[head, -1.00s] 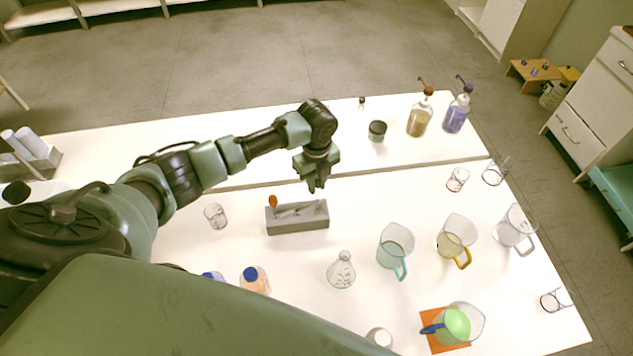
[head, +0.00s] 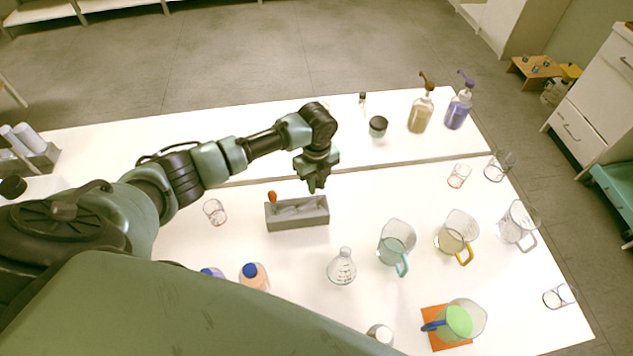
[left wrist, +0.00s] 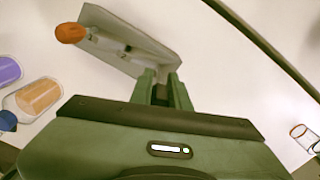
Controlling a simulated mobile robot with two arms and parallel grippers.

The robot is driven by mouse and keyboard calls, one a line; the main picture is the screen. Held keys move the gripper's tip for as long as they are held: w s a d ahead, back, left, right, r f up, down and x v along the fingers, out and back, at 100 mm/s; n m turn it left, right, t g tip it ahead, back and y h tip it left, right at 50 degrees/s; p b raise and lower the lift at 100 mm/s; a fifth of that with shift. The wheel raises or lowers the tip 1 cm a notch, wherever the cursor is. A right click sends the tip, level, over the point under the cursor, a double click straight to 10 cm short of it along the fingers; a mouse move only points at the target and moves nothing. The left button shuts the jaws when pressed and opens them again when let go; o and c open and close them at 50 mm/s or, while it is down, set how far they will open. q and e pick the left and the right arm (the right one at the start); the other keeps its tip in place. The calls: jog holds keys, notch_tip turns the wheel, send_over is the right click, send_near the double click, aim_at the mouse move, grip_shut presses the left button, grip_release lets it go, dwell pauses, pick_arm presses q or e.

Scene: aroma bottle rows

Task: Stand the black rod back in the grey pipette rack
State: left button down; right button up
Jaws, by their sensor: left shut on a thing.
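The grey pipette rack (head: 298,221) stands on the white table in the middle of the head view. An orange-ended dropper (head: 272,197) stands at its left end; its orange bulb (left wrist: 70,33) also shows in the left wrist view. My left gripper (head: 317,186) is above the rack's right end, pointing down. It is shut on a dark piece, the black rod (left wrist: 161,93), of which only a little shows between the fingers. The rod's lower end is hidden, so I cannot tell whether it touches the rack (left wrist: 150,48). My right gripper is out of view.
A small glass (head: 214,212) stands left of the rack. A clear flask (head: 342,267) and a teal-handled jug (head: 396,243) stand to its front right. Blue-capped bottles (head: 253,275) are in front. A dark-lidded jar (head: 378,127) and pump bottles (head: 421,112) stand behind.

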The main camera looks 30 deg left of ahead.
pick_arm(q)
jog(key=shift+f, duration=0.45)
jog(key=shift+f+b, duration=0.8)
jog(key=shift+f, duration=0.2)
jog(key=c, duration=1.3)
grip_release()
jog(key=shift+o, duration=0.2)
jog(key=shift+r, duration=0.15)
jog(key=shift+r+p, duration=2.4)
jog(key=shift+p, duration=0.05)
jog(key=shift+r, duration=0.15)
